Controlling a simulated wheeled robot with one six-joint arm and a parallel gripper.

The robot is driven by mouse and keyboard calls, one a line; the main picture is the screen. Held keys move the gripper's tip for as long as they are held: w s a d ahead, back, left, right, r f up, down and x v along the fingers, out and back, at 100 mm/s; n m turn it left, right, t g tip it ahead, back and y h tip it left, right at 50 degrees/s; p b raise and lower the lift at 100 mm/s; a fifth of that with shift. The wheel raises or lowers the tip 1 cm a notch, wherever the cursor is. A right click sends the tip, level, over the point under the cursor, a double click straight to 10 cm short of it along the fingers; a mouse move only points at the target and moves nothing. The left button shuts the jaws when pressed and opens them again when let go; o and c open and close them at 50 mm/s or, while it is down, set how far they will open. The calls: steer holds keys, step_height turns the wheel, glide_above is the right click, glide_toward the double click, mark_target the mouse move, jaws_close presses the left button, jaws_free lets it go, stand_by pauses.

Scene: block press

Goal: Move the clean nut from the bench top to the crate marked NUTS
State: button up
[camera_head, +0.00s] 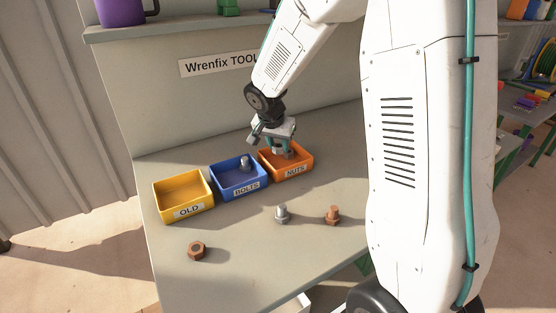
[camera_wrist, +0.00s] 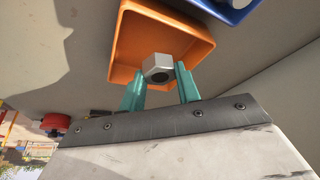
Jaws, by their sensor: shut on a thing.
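The clean nut (camera_wrist: 157,68) is a grey hexagonal nut with a dark hole. In the wrist view it sits between the teal fingertips of my gripper (camera_wrist: 161,72), which is shut on it. The orange crate marked NUTS (camera_head: 302,171) stands at the right of a row of crates on the bench top. My gripper (camera_head: 280,149) is over this crate, pointing down into its opening. In the wrist view the orange crate (camera_wrist: 125,45) is behind the nut. Whether the nut touches the crate floor I cannot tell.
The blue BOLTS crate (camera_head: 226,187), holding a grey bolt (camera_head: 245,163), stands left of NUTS. The yellow OLD crate (camera_head: 172,211) looks empty. A rusty nut (camera_head: 197,250), a grey bolt (camera_head: 282,214) and a rusty bolt (camera_head: 332,215) are on the bench top (camera_head: 240,270) in front.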

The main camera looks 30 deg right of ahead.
mark_target(281, 167)
steer(key=shift+d+f, duration=0.1)
steer(key=shift+f, duration=3.05)
steer(key=shift+f, duration=0.1)
steer(key=o, duration=0.8)
steer(key=s+a+r+n, duration=0.1)
steer(key=s+a+r, duration=0.1)
steer(key=s+r, duration=0.45)
steer(key=s+a+r+n, duration=0.1)
steer(key=s+a+r, duration=0.2)
steer(key=r, duration=0.6)
steer(key=s+a+r+n+y, duration=0.1)
steer(key=s+a+n, duration=0.1)
steer(key=s, duration=0.6)
steer(key=s+a+r+n+g+y, duration=0.1)
steer(key=s+a+r+n, duration=0.1)
steer(key=s, duration=0.6)
steer(key=s+a+r+n+y, duration=0.1)
steer(key=s+n, duration=0.3)
steer(key=s, duration=0.5)
steer(key=shift+s+a+r+n+y, duration=0.15)
steer(key=shift+a+n+y, duration=0.15)
steer(key=shift+a, duration=0.3)
